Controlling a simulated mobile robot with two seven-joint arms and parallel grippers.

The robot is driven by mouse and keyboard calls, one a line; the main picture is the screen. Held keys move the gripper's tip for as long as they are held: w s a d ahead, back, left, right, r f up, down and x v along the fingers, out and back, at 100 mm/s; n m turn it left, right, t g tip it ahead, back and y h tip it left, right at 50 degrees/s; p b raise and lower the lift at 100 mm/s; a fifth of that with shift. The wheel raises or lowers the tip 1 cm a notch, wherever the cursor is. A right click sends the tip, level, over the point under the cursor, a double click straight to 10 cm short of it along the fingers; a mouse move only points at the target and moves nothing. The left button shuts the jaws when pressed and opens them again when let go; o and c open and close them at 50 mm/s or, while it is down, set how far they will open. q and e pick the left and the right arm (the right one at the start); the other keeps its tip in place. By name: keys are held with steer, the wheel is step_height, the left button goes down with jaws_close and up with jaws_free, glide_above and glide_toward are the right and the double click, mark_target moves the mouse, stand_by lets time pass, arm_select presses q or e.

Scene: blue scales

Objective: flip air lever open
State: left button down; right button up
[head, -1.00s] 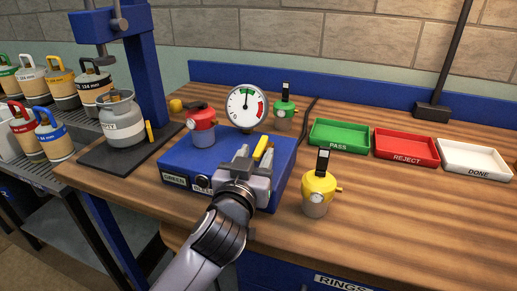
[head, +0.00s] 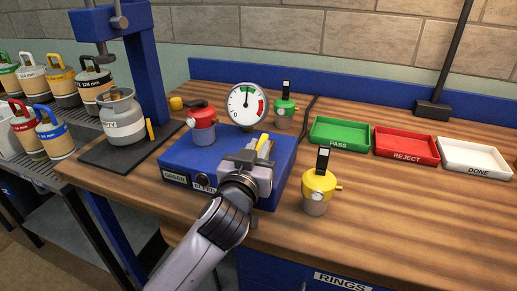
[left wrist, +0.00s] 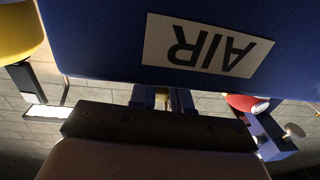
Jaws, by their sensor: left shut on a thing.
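The blue test box (head: 180,155) stands on the wooden bench, with a round white gauge (head: 246,104) behind it. My left gripper is shut on the lever; the wrist body hides most of the grip. In the left wrist view, the AIR label (left wrist: 207,45) appears upside down on the blue box face, close in front of the fingers (left wrist: 163,98). My right gripper is not in view.
A red-topped regulator (head: 201,125) sits on the box's left. A yellow one (head: 318,190) stands close to its right, a green one (head: 285,108) behind. Green, red and white trays (head: 340,133) lie at the right. A grey cylinder (head: 122,122) stands under the blue press.

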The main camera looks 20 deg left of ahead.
arm_select(q)
steer(key=shift+a+r+m+h+p, duration=0.25)
steer(key=shift+m+h+p, duration=0.25)
steer(key=shift+h+p, duration=0.1)
steer(key=c, duration=1.1)
jaws_free()
steer(key=shift+s+f, duration=0.1)
steer(key=shift+f, duration=0.05)
steer(key=shift+s, duration=0.3)
steer(key=shift+s+a+b, duration=0.15)
steer(key=shift+s+b, duration=0.3)
steer(key=shift+s, duration=2.75)
